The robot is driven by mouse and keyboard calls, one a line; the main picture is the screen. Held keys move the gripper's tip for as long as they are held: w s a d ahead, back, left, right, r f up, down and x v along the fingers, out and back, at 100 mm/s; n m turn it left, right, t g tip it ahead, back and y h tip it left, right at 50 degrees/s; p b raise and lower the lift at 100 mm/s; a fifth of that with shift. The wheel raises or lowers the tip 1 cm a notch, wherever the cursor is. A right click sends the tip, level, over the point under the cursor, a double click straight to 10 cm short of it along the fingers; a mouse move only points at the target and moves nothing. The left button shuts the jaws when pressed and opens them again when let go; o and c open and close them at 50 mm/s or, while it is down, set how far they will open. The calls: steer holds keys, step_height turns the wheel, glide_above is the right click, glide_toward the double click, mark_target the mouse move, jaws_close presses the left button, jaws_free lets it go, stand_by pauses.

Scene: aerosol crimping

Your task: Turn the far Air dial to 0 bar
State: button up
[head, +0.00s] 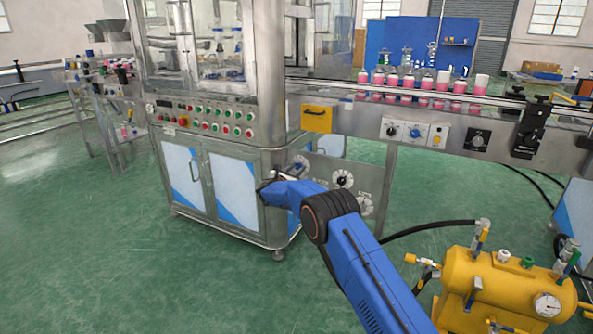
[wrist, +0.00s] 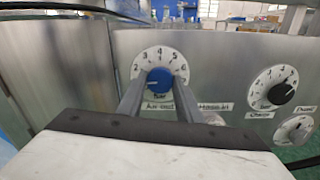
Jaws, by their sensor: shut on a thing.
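In the wrist view a blue round dial (wrist: 159,77) sits on a white numbered scale marked "bar". A label below it seems to begin with "Air", but the rest is blurred or hidden. A pale mark on the dial points left, near the low numbers; the exact reading is unclear. My gripper (wrist: 159,86) has one finger on each side of the dial and is shut on it. In the head view my gripper (head: 288,172) is at the side panel (head: 322,172), below the cabinet's corner, and its fingertips and the held dial are hard to make out.
A black dial (wrist: 281,93) and a further, partly cut-off dial (wrist: 294,129) sit to the right on the same panel. A yellow tank (head: 500,285) with hoses stands at lower right. A conveyor with pink bottles (head: 420,85) runs above the panel. Green floor lies open at left.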

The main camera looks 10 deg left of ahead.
steer(key=n, duration=0.4)
steer(key=shift+a+f+n, duration=0.1)
steer(key=shift+f+n, duration=0.1)
steer(key=shift+n, duration=0.1)
steer(key=shift+s+n, duration=0.1)
steer(key=shift+n, duration=1.5)
steer(key=o, duration=1)
steer(key=shift+r, duration=0.1)
steer(key=shift+o, duration=0.2)
steer(key=v, duration=1.7)
steer(key=shift+s, duration=0.15)
